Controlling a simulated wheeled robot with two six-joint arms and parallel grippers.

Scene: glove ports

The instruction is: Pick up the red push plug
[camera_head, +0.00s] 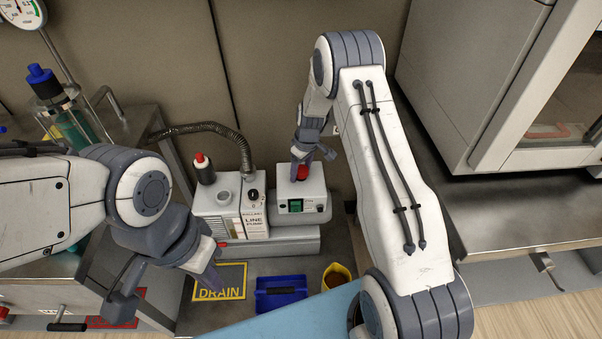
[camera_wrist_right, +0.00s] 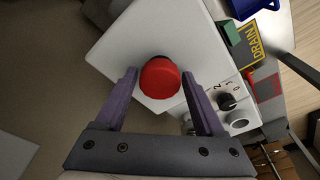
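The red push plug (camera_head: 302,173) is a round red knob on top of the white box with a green switch (camera_head: 315,206). In the right wrist view the red push plug (camera_wrist_right: 160,80) shows its round top between my fingertips. My right gripper (camera_head: 310,163) is above the box, pointing down at the plug; its fingers (camera_wrist_right: 159,76) are open, one on each side with narrow gaps. I cannot tell how far down the plug they reach. My left gripper (camera_head: 166,302) is open and empty at the lower left, away from the plug.
A white pump (camera_head: 230,212) with a ribbed hose (camera_head: 222,129) and a black bottle with a red cap (camera_head: 204,170) stand left of the box. In front are a yellow DRAIN mark (camera_head: 220,282), a blue tray (camera_head: 281,293) and a yellow cup (camera_head: 335,275). A cabinet (camera_head: 480,75) stands right.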

